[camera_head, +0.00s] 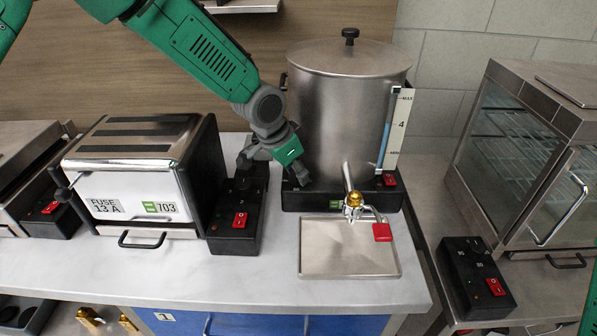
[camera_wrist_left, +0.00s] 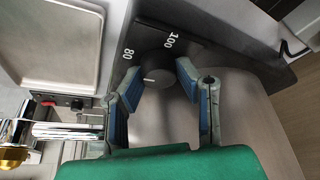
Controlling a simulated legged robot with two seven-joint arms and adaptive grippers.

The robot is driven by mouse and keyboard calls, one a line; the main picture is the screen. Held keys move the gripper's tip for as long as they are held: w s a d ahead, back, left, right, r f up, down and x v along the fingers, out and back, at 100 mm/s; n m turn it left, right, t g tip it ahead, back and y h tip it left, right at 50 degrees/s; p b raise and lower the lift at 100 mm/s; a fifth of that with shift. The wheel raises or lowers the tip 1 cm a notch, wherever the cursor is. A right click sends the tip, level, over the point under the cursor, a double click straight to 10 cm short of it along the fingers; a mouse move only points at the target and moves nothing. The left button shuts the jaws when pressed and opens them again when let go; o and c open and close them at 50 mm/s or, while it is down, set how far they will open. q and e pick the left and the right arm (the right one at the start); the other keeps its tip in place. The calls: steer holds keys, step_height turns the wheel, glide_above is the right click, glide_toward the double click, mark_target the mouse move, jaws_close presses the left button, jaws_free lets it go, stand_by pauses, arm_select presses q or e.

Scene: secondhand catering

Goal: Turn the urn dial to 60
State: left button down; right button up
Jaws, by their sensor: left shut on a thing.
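The urn (camera_head: 340,110) is a tall steel drum with a lid, standing on a black base (camera_head: 335,200). My left gripper (camera_head: 276,168) is at the left end of that base, and the dial is hidden there in the head view. In the left wrist view the dial (camera_wrist_left: 158,88) is a dark round knob with a short white mark. The labels 80 and 100 show beside it, while 60 is not visible. My left gripper (camera_wrist_left: 160,84) has a finger on either side of the knob and is shut on it. I cannot tell which number the mark meets.
A brass-knobbed tap (camera_head: 354,200) stands above a steel drip tray (camera_head: 348,247) in front of the urn. A toaster (camera_head: 140,165) with a black switch box (camera_head: 237,218) is close on the left. A glass-fronted cabinet (camera_head: 535,150) stands at the right.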

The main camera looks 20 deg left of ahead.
stand_by(0.8)
arm_select(q)
steer(key=c, duration=1.2)
jaws_free()
steer(key=shift+a, duration=0.1)
steer(key=v, duration=1.1)
steer(key=shift+a+r, duration=0.25)
steer(key=shift+r, duration=0.1)
steer(key=shift+s, duration=0.1)
